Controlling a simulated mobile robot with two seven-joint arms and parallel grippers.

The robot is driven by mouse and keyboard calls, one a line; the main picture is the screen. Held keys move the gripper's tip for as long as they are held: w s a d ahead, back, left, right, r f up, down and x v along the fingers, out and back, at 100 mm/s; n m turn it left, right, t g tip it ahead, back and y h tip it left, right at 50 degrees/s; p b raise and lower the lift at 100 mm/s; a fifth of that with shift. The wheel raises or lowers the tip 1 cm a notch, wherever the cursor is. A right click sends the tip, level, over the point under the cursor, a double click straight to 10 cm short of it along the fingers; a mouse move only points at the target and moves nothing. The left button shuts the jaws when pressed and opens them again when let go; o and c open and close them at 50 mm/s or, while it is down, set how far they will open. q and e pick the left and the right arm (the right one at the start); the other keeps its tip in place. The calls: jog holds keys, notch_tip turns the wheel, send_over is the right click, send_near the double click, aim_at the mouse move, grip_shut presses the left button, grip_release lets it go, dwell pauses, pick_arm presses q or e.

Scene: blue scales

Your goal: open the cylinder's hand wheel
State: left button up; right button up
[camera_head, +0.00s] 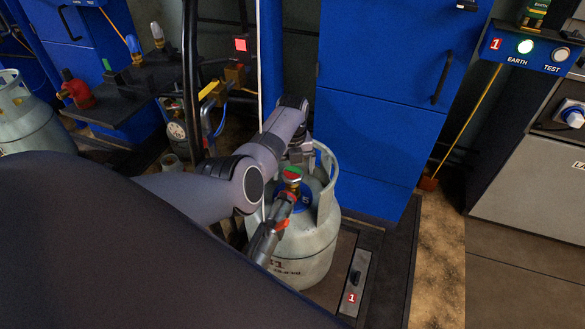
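The light grey gas cylinder (318,248) stands upright on a scale platform in the middle of the view, with a collar handle (327,185) around its top. Its hand wheel (291,173), green on top with red below, sits on the valve inside the collar. A dark connector with red-orange parts (268,238) reaches the valve from the lower left. My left arm bends over the cylinder from the left. My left gripper (300,152) is just above and behind the wheel; its fingertips are small and partly hidden, and I cannot tell whether they touch it. My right gripper is not in view.
A blue cabinet (365,140) stands close behind the cylinder. A plate marked 1 (352,285) lies in front right. A control box with EARTH and TEST lights (530,50) is at the upper right. Another cylinder (30,125) is at the left. Floor at right is clear.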

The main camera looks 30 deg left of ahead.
pick_arm(q)
jog(key=c, duration=0.9)
jog(key=shift+c, duration=0.2)
